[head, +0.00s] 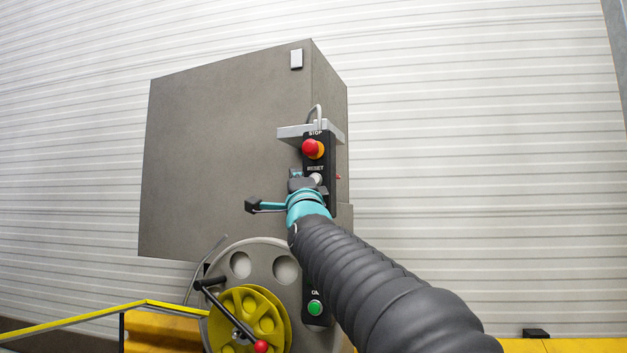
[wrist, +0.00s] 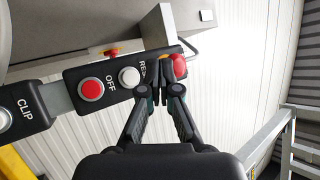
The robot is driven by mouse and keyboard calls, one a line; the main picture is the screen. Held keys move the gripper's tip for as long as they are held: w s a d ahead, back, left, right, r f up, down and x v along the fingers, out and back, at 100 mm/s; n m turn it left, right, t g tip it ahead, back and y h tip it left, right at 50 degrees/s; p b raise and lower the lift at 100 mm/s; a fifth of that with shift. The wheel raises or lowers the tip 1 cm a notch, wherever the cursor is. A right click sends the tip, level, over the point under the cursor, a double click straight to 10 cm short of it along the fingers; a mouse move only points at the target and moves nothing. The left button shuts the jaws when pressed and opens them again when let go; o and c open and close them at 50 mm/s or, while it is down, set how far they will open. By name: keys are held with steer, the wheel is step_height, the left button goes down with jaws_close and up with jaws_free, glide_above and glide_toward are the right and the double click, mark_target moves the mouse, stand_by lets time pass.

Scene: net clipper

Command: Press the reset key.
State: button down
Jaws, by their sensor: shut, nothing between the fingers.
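The reset key is a round white button (head: 317,179) under the word RESET on the black control panel (head: 326,152). It also shows in the wrist view (wrist: 129,77), left of my fingertips. My gripper (wrist: 164,78) is shut and empty, its tips over the panel's end near the RESET lettering, partly covering it. The red stop button (wrist: 177,67) is just beyond the tips. In the head view my gripper (head: 306,184) overlaps the panel beside and below the white button. I cannot tell whether the tips touch the panel.
A red OFF button (wrist: 91,89) lies left of the white key, and a CLIP button (wrist: 4,119) farther left; the latter shows green in the head view (head: 315,308). A grey cabinet (head: 225,155) stands behind the panel. A yellow reel (head: 250,315) is below. A ladder-like frame (wrist: 270,145) stands right.

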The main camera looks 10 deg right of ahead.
steer(key=w+d+p, duration=0.2)
steer(key=w+d, duration=0.2)
steer(key=w, duration=0.1)
steer(key=shift+w, duration=0.15)
steer(key=shift+w, duration=0.1)
stand_by(1.4)
steer(key=shift+w+d, duration=0.2)
steer(key=shift+w, duration=0.05)
steer(key=shift+w+d, duration=0.2)
steer(key=shift+w, duration=0.15)
stand_by(0.9)
steer(key=shift+s, duration=0.1)
steer(key=shift+s+a+b, duration=0.45)
steer(key=shift+s+b, duration=0.05)
steer(key=shift+s, duration=0.1)
stand_by(0.3)
steer(key=shift+s+a+b, duration=0.7)
steer(key=shift+s+a, duration=0.05)
steer(key=shift+s, duration=0.3)
steer(key=shift+s+a+b, duration=0.65)
steer(key=shift+s+a, duration=0.1)
steer(key=shift+s, duration=0.25)
